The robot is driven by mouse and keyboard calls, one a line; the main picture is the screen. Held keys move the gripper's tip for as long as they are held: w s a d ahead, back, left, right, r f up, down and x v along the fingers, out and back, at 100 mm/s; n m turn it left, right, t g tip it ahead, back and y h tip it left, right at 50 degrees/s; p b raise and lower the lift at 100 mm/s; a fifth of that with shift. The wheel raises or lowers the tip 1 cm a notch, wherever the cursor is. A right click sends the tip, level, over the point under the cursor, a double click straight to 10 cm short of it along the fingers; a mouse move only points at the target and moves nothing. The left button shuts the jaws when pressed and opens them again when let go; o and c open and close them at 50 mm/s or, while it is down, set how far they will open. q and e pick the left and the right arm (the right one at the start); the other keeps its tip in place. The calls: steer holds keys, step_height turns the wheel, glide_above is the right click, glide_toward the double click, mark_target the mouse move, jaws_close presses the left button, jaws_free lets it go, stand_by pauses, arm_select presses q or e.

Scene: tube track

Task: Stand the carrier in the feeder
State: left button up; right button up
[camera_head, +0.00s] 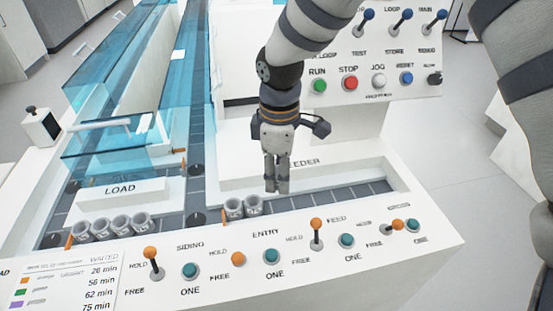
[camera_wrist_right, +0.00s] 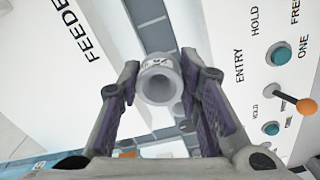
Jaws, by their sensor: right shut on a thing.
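My right gripper (camera_head: 277,187) points down over the dark track in front of the FEEDER panel. In the wrist view its two fingers (camera_wrist_right: 160,95) are shut on a light grey, cup-shaped carrier (camera_wrist_right: 160,82) with a round open top. In the head view the fingers hide most of that carrier, and whether it touches the track is not clear. The feeder lane (camera_head: 345,195) runs to the right of the gripper and looks empty. My left gripper is not in view.
Several carriers (camera_head: 112,225) stand in a row below the LOAD block (camera_head: 120,190). The front panel has levers and teal buttons, with an orange-knobbed feed lever (camera_head: 316,224) near the gripper. A panel with RUN and STOP buttons (camera_head: 350,83) stands behind. Blue transparent covers (camera_head: 120,75) are at left.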

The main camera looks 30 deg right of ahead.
mark_target(279, 208)
step_height(279, 208, down, 4)
steer(key=shift+s+r+b, duration=0.1)
steer(key=shift+b, duration=0.4)
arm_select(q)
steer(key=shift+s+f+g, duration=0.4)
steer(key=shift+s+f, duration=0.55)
arm_select(e)
steer(key=shift+f, duration=1.3)
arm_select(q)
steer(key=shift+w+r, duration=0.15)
arm_select(e)
steer(key=shift+f, duration=0.55)
steer(key=shift+s+f, duration=0.1)
steer(key=shift+f, duration=0.15)
steer(key=o, duration=1)
steer(key=shift+f, duration=0.2)
steer(key=shift+c, duration=0.2)
steer(key=shift+r, duration=0.2)
